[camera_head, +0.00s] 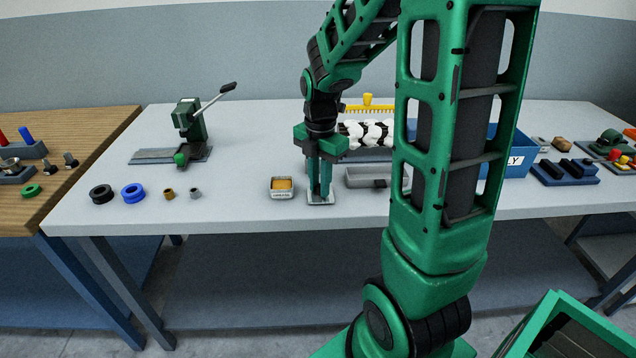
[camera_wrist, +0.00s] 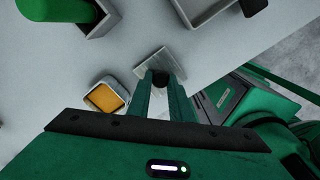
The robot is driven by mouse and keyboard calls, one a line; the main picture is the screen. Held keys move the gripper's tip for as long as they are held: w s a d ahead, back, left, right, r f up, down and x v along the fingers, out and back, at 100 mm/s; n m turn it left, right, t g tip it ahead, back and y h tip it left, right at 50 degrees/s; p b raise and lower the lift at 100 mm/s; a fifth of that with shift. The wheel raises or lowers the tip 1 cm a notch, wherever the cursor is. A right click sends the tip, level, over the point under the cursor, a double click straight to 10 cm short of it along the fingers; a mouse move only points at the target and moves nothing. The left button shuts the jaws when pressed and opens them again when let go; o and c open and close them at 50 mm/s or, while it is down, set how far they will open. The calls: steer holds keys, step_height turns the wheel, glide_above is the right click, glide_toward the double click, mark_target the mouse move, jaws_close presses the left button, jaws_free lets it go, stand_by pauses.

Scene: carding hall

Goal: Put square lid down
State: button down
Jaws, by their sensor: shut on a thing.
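The square lid (camera_head: 320,200) is a flat, pale metal plate at the front middle of the grey table. It also shows in the wrist view (camera_wrist: 166,57), with a dark round knob on it. My gripper (camera_head: 320,190) points down and is shut on the lid's knob; its fingers also show in the wrist view (camera_wrist: 163,85). The lid looks flat and at or very near the table top; I cannot tell whether it touches. A small square tin (camera_head: 282,194) with orange contents stands just left of the lid, apart from it.
A grey open tray (camera_head: 362,182) stands close right of the lid. A blue bin (camera_head: 517,155) is partly behind my arm. A green lever press (camera_head: 190,122) stands at back left. Several rings, including a blue one (camera_head: 133,193), lie at front left. The table's front edge (camera_head: 300,229) is near.

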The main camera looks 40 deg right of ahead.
steer(key=c, duration=1.6)
jaws_free()
steer(key=shift+f, duration=0.1)
step_height(320, 180, up, 12)
steer(key=shift+s+f+m, duration=0.9)
steer(key=shift+s+m, duration=2.6)
steer(key=shift+m, duration=0.95)
steer(key=shift+s+f+m, duration=0.9)
steer(key=shift+s+m, duration=2.55)
steer(key=shift+m, duration=0.95)
steer(key=shift+s+f+m, duration=0.9)
steer(key=shift+s+m, duration=2.6)
steer(key=shift+m, duration=0.95)
